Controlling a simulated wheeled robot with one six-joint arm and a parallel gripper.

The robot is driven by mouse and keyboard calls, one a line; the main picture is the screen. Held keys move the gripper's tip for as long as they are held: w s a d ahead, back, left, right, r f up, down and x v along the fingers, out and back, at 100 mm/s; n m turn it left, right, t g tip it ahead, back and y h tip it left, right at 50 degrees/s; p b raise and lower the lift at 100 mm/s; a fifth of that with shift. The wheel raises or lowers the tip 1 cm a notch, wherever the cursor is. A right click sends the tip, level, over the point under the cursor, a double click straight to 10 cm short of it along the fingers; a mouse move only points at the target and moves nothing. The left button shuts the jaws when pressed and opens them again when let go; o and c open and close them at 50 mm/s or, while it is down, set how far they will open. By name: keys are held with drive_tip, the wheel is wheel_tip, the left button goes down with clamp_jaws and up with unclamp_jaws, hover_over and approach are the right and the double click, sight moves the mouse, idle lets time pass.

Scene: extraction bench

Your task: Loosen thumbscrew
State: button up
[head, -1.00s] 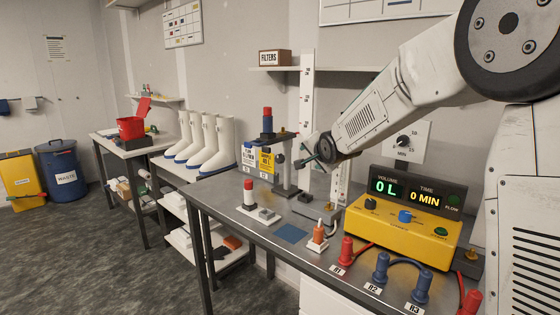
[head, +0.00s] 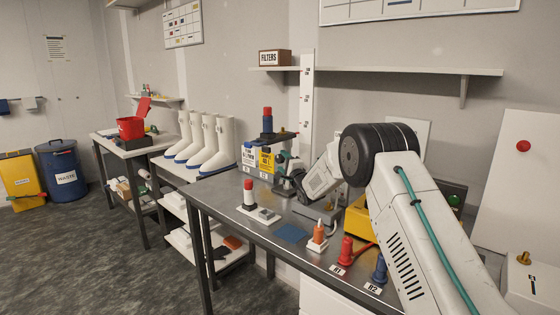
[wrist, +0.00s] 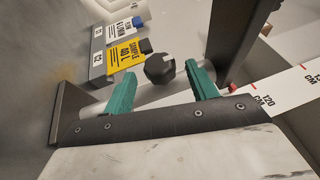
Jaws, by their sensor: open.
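The thumbscrew is a dark faceted knob (wrist: 159,68) in the wrist view. It stands between the two green fingertips of my gripper (wrist: 161,75), with a visible gap on each side. The fingers are spread and hold nothing. In the head view my gripper (head: 285,165) is at the stand on the bench, beside its dark post. The thumbscrew itself is hidden there or too small to make out. A red-and-blue cylinder (head: 267,120) is held at the top of the stand.
My arm covers most of the yellow console (head: 357,221).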

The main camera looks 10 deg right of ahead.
sight(282, 159)
drive_tip(key=shift+x, duration=1.55)
drive_tip(key=shift+c, duration=0.3)
drive_tip(key=c, duration=0.9)
drive_tip(key=shift+r, duration=0.1)
drive_tip(key=shift+n+g, duration=0.4)
drive_tip(key=shift+g, duration=0.5)
drive_tip(key=shift+n+g+h, duration=0.5)
drive_tip(key=shift+n+g, duration=0.1)
drive_tip(key=shift+g, duration=1.3)
